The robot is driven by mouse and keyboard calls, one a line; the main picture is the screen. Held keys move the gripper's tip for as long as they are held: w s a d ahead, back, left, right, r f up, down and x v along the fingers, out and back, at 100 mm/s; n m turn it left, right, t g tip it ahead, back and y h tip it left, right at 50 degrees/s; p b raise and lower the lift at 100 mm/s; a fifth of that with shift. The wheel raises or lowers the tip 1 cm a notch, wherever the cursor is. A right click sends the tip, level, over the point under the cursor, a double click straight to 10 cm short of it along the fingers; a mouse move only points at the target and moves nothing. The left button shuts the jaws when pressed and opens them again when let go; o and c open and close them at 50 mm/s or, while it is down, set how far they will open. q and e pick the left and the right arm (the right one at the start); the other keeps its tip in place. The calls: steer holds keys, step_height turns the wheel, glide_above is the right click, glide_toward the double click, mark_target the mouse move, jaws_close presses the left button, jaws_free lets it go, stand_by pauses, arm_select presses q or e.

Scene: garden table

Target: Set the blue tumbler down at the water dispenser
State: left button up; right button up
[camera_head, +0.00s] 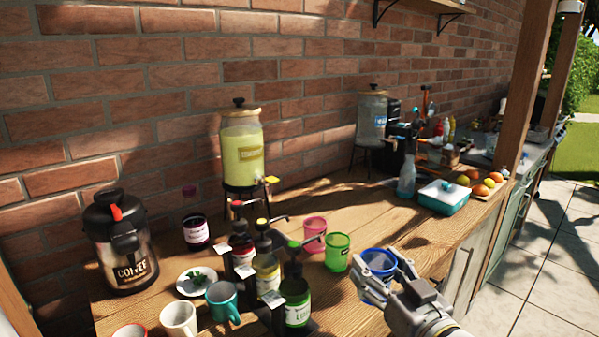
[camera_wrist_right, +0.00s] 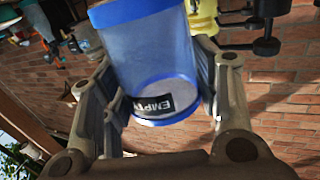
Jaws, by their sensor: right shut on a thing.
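The translucent blue tumbler (camera_head: 379,261) is between the fingers of my right gripper (camera_head: 382,272), which is shut on it near the counter's front edge. In the right wrist view the tumbler (camera_wrist_right: 150,55) fills the space between the fingers, with a dark label reading "EMPTY" near one end. The water dispenser (camera_head: 372,117), a clear jar with a blue label on a dark stand, is farther back against the wall, well apart from the tumbler. My left gripper is not in view.
A yellow drink dispenser (camera_head: 242,150) stands by the wall. Green (camera_head: 337,252) and pink (camera_head: 314,233) tumblers stand left of my right gripper, beside several pump bottles. A spray bottle (camera_head: 406,178) and a teal box (camera_head: 443,197) are on the right. The counter's middle (camera_head: 350,205) is mostly clear.

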steer(key=s+d+f+m+h, duration=0.2)
steer(key=s+f+h, duration=0.3)
steer(key=s+f, duration=0.8)
steer(key=s+m, duration=0.1)
steer(key=s, duration=0.2)
steer(key=shift+s+d+f+m+t, duration=0.3)
steer(key=shift+s+d+f+t, duration=0.05)
steer(key=shift+t, duration=0.05)
steer(key=w+a+r+n+y, duration=0.1)
steer(key=w+r+y, duration=0.1)
steer(key=w+r, duration=0.3)
steer(key=w+a+r+n+y, duration=0.1)
steer(key=w+r+y, duration=0.1)
steer(key=w+r, duration=0.3)
steer(key=w+a+r+n+g+y, duration=0.1)
steer(key=w+r+n+y, duration=0.1)
steer(key=w+r, duration=0.3)
steer(key=shift+w+r, duration=0.2)
steer(key=shift+w, duration=0.4)
steer(key=shift+w+r, duration=0.15)
steer(key=shift+w, duration=0.4)
steer(key=shift+w+r, duration=0.15)
steer(key=shift+r, duration=0.15)
steer(key=shift+w+d, duration=0.1)
